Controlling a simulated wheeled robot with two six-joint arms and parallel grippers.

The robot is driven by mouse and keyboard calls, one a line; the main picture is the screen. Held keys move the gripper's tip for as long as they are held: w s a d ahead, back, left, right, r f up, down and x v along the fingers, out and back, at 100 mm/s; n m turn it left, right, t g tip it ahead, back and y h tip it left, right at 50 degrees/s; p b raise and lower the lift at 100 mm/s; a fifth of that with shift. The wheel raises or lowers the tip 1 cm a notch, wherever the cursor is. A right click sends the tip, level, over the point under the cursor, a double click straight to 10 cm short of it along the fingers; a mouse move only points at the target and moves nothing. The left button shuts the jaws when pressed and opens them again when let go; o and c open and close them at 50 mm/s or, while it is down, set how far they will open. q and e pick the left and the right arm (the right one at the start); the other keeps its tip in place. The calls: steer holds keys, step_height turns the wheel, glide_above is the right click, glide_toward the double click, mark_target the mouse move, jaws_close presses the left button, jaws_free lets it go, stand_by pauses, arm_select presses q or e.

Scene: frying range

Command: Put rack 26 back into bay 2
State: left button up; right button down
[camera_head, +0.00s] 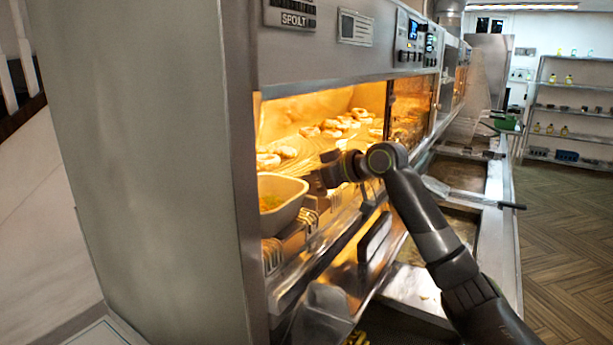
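My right arm comes in from the lower right and reaches into a warm-lit bay (330,100) of the steel frying range. My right gripper (318,182) is at the bay's front, close beside a pale tub (290,217) with yellow-green contents. Whether its fingers touch or hold the tub or a wire rack (308,222) beneath it, I cannot tell. Wire prongs of a rack show below and right of the tub. No number 26 or bay number is readable. My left gripper does not show.
Several ring-shaped fried pieces (345,124) lie deeper in the lit bay. A steel side panel (150,150) blocks the left. Fryer wells (458,174) line the counter to the right. A dark handle (511,206) sticks out over the aisle. The wooden floor (565,230) is clear.

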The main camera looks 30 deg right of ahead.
steer(key=shift+f, duration=0.35)
steer(key=c, duration=1.5)
jaws_free()
steer(key=shift+r, duration=0.55)
steer(key=shift+s+d, duration=0.25)
steer(key=b+v, duration=0.4)
steer(key=v, duration=0.7)
steer(key=shift+s+r, duration=0.2)
steer(key=shift+r, duration=0.05)
